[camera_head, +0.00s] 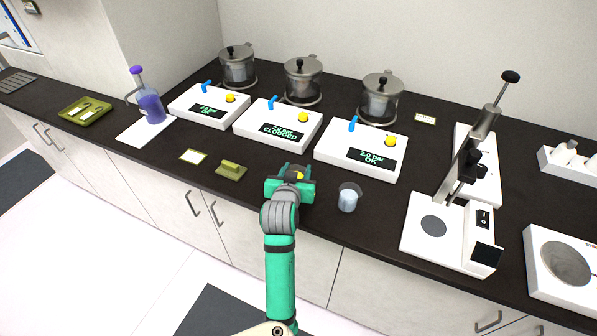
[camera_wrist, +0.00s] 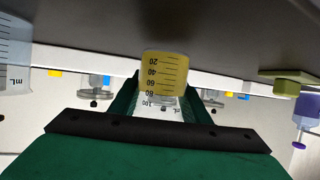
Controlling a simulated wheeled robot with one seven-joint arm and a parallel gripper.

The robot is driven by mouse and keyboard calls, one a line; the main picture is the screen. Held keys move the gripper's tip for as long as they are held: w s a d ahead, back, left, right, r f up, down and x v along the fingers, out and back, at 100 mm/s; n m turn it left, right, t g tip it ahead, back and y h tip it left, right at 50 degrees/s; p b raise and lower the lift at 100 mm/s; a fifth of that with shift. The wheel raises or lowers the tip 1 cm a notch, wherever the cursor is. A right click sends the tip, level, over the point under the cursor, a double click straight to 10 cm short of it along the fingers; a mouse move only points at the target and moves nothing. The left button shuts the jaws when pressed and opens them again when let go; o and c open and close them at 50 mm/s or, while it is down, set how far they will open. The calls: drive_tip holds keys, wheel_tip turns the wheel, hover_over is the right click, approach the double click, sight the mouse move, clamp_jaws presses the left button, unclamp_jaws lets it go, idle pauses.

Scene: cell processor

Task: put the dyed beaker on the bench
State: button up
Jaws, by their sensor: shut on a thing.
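My gripper (camera_head: 290,180) is over the front part of the dark bench (camera_head: 320,225), in front of the middle white control box. It is shut on a small beaker of yellow liquid (camera_wrist: 165,72), which sits between the fingers in the wrist view. A second beaker (camera_head: 347,198) with pale, clear liquid stands on the bench just right of my gripper. It also shows at the left edge of the wrist view (camera_wrist: 14,60).
Three white control boxes (camera_head: 277,126) stand behind, the middle screen reading CLOGGED. A green block (camera_head: 230,170) and small card (camera_head: 193,156) lie left. A purple-liquid bottle (camera_head: 150,106) stands farther left. A white press-like device (camera_head: 450,230) stands right.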

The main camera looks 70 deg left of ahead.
drive_tip(key=shift+f, duration=0.35)
drive_tip(key=o, duration=1.5)
drive_tip(key=shift+s+f, duration=0.15)
drive_tip(key=shift+d+r, duration=0.2)
drive_tip(key=shift+r, duration=0.05)
drive_tip(key=v, duration=1.1)
drive_tip(key=shift+s+d+r, duration=0.1)
drive_tip(key=shift+s+d, duration=0.1)
drive_tip(key=shift+d, duration=0.05)
